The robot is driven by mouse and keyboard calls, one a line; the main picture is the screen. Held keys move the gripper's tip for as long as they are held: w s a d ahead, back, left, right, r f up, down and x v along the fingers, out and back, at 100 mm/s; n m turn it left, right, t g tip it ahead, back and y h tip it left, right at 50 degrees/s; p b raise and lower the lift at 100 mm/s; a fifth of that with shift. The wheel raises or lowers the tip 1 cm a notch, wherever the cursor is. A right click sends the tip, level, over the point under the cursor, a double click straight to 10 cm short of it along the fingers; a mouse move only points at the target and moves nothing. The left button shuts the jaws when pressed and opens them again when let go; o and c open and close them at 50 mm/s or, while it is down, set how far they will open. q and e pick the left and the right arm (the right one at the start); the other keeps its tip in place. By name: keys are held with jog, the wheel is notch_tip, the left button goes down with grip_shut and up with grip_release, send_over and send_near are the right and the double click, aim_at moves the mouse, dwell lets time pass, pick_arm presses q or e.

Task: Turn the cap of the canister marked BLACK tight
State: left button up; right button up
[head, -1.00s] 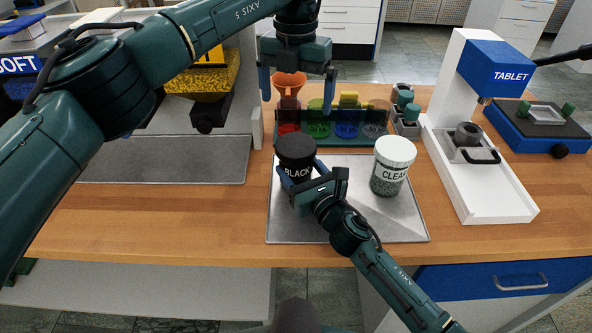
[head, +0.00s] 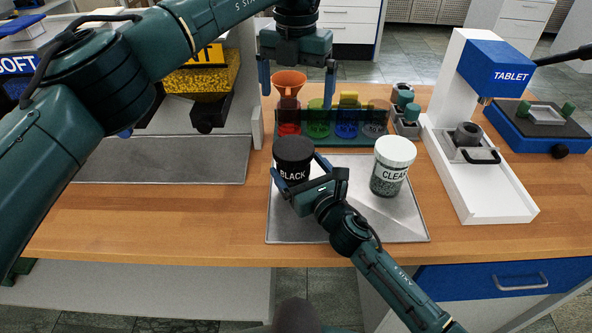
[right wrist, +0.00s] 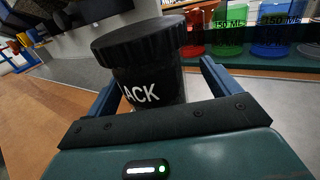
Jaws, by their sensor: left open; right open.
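The black canister marked BLACK (head: 293,174), with its black ribbed cap (head: 293,149), stands upright at the left of the grey metal tray (head: 335,234). My right gripper (head: 298,176) is open, its fingers on either side of the canister body below the cap. The right wrist view shows the canister (right wrist: 150,92) between the spread fingers, its lower part hidden by the gripper; contact cannot be told. My left gripper (head: 297,92) is open and empty, pointing down above and behind the canister. Whether the cap is tight cannot be seen.
A white-capped canister marked CLEAR (head: 391,172) stands close on the right. Behind is a rack (head: 335,140) with coloured beakers and an orange funnel (head: 289,82). A white TABLET press (head: 485,130) stands at right. The wood at the front left is clear.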

jog(key=b+v, duration=0.1)
jog(key=v, duration=1.2)
